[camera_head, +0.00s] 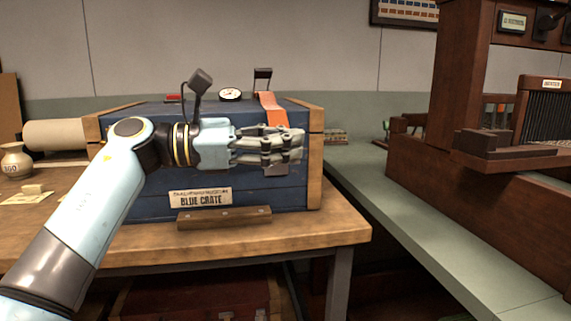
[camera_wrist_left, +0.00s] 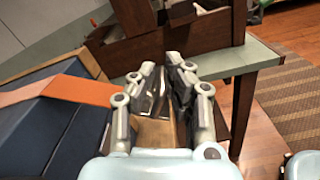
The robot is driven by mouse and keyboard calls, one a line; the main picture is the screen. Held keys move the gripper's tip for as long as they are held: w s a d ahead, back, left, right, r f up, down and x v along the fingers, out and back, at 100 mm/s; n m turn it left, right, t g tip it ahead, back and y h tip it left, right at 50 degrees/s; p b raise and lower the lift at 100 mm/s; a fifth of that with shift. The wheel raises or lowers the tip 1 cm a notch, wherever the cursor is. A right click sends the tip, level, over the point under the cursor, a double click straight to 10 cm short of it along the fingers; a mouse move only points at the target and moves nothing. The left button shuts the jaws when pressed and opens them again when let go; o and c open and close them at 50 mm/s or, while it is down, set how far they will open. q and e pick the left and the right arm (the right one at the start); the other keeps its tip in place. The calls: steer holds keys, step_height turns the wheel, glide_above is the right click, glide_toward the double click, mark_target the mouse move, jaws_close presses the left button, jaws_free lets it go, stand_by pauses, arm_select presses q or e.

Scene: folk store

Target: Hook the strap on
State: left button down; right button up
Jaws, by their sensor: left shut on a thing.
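The blue crate (camera_head: 130,205) with wooden edges stands on a wooden bench. An orange strap (camera_head: 270,105) comes over its top and down the front, toward the right end; the strap also shows in the left wrist view (camera_wrist_left: 60,92), running to my fingers. My left gripper (camera_head: 300,146) lies level across the crate's front, shut on the strap. It also shows in the left wrist view (camera_wrist_left: 165,85). A small grey metal piece (camera_head: 276,171) shows just below the fingers. The fingers hide the strap's lower part, and no hook is clearly visible.
A black upright lever (camera_head: 263,76) and a round gauge (camera_head: 230,94) stand at the crate's top. A wooden block (camera_head: 225,217) lies before the crate. A grey-green counter (camera_head: 400,205) with dark wooden furniture (camera_head: 470,200) stands to the right. A paper roll (camera_head: 60,134) lies left.

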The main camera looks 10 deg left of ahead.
arm_select(q)
steer(key=f+b, duration=0.1)
steer(key=f+m+b, duration=0.1)
steer(key=f+b, duration=0.1)
steer(key=shift+w+a+m, duration=0.1)
steer(key=shift+w+m, duration=0.15)
steer(key=shift+m, duration=0.05)
steer(key=shift+w+m+b, duration=0.1)
steer(key=shift+m+b, duration=0.3)
steer(key=shift+b, duration=0.5)
arm_select(e)
steer(key=f, duration=0.1)
steer(key=w+d+f, duration=0.1)
steer(key=f, duration=0.1)
steer(key=w+d+f, duration=0.1)
steer(key=shift+w+d+f, duration=0.1)
steer(key=shift+w+f, duration=0.1)
steer(key=shift+f, duration=0.05)
arm_select(q)
steer(key=shift+r, duration=0.1)
steer(key=c, duration=1.4)
jaws_free()
steer(key=shift+r, duration=0.15)
arm_select(e)
steer(key=shift+s, duration=0.1)
arm_select(q)
steer(key=v, duration=1.2)
steer(key=shift+a, duration=0.1)
steer(key=shift+c, duration=0.2)
